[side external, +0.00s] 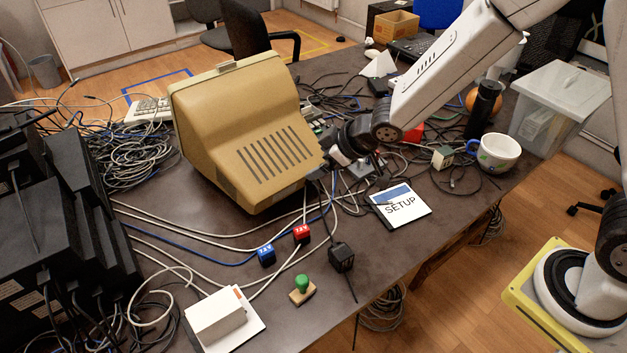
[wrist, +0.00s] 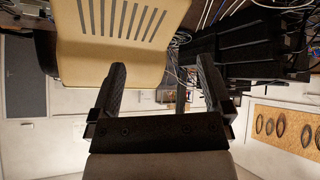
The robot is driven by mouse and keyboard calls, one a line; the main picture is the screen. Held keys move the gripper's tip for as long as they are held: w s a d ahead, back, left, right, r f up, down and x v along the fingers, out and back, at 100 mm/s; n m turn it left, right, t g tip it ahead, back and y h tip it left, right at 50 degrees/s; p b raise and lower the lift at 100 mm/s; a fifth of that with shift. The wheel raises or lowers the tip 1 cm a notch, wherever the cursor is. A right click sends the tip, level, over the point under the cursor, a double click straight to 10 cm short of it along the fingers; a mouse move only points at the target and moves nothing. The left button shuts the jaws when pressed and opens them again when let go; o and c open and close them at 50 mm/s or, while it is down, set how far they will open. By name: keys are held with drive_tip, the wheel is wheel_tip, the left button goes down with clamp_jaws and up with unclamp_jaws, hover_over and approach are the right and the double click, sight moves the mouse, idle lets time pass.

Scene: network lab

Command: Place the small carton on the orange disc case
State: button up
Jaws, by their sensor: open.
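A small white carton (side external: 217,315) lies at the front left of the table in the side view. It rests on a flat white square case (side external: 256,327) with a bit of orange (side external: 238,293) showing at its far edge; most of the case's face is hidden under the carton. My gripper (side external: 322,172) is well away from both, beside the beige monitor's right side. In the wrist view my gripper (wrist: 160,70) has its two fingers wide apart with nothing between them. Neither carton nor case shows in the wrist view.
The beige monitor (side external: 245,130) stands close to my gripper. A "SETUP" case (side external: 400,205), blue switch block (side external: 266,255), red switch block (side external: 301,233), green-knobbed stamp (side external: 302,289) and black adapter (side external: 341,257) lie nearby among cables. Black equipment (side external: 60,215) fills the left.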

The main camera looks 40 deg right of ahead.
drive_tip(key=s+d+m+g+h, duration=0.1)
drive_tip(key=s+d+m+g, duration=0.1)
drive_tip(key=s+d, duration=0.4)
drive_tip(key=s+d+r+m+g+h, duration=0.1)
drive_tip(key=s+d+m+g+h, duration=0.1)
drive_tip(key=s+d, duration=0.4)
drive_tip(key=s+m+g, duration=0.1)
drive_tip(key=s+m, duration=0.1)
drive_tip(key=s, duration=0.3)
drive_tip(key=shift+s+d+r+m, duration=0.15)
drive_tip(key=shift+s+d+m, duration=0.25)
